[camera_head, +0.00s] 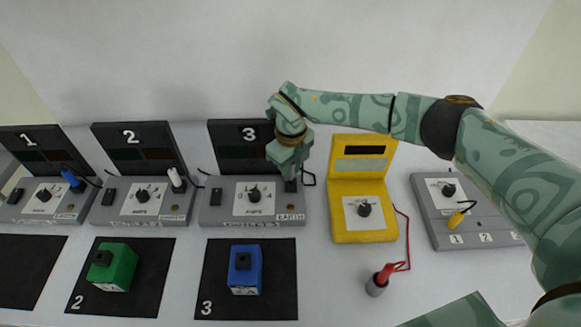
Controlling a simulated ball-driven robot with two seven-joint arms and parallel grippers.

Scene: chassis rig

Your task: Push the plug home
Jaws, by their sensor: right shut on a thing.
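My right gripper (288,172) reaches in from the right and points down over the right end of grey station 3 (210,212). It is shut on a dark plug (291,186) just above or at the place marked EARTH. The fingers hide most of the plug, and I cannot tell how deep it sits. A black cable (311,176) loops out to the right of the gripper. Station 3 has a dark upright panel (236,150) and a dial (254,194). My left gripper is not in view.
Station 2 (142,197) has a white plug (176,178); station 1 (42,198) has a blue plug (72,179). A yellow meter (364,232) stands close right, with a red probe (384,274). A grey box (480,232) lies beyond. Green (116,268) and blue (244,268) blocks sit on dark mats.

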